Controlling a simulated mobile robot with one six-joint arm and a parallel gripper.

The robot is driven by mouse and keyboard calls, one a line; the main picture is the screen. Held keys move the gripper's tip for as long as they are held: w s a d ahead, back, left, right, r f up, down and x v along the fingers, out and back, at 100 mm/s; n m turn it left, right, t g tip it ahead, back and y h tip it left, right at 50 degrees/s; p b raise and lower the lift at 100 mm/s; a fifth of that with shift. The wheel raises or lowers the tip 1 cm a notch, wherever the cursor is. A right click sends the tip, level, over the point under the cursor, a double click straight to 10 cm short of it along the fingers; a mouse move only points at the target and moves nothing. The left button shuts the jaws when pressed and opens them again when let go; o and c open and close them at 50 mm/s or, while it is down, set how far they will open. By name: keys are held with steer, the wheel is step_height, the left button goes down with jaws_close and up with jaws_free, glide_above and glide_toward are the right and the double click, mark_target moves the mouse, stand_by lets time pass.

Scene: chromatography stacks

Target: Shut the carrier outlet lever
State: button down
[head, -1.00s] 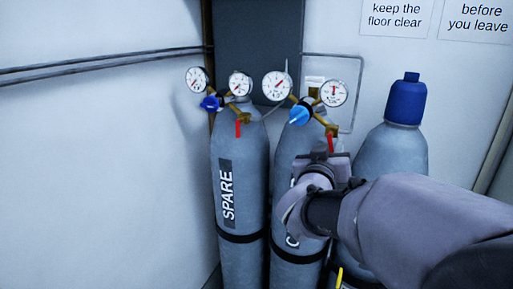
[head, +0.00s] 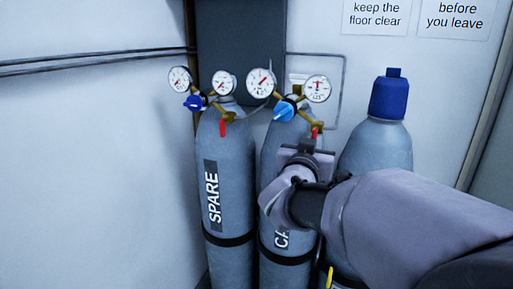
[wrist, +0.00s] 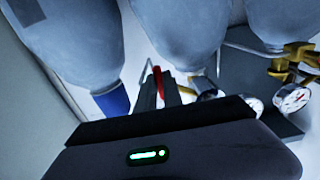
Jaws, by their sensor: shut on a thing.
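The carrier cylinder (head: 270,160) is the middle grey one, its label mostly hidden by my arm so only "CA" shows. Its regulator has two round gauges, a blue knob (head: 284,111) and a short red outlet lever (head: 315,130) pointing down. My gripper (head: 310,149) is at the lower end of this lever, in front of the cylinder. In the wrist view the red lever (wrist: 157,80) sits between the two dark fingers, which are shut on it. The lever's lower part is hidden by the gripper.
The spare cylinder (head: 226,170) stands close on the left with its own regulator and red lever (head: 222,128). A cylinder with a blue cap (head: 390,95) stands on the right, partly behind my arm. A dark panel (head: 243,50) and wall pipes are behind.

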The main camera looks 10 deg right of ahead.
steer(key=c, duration=1.5)
jaws_free()
steer(key=p+v, duration=0.4)
steer(key=v, duration=1.3)
steer(key=shift+s+a, duration=0.15)
steer(key=shift+s, duration=0.05)
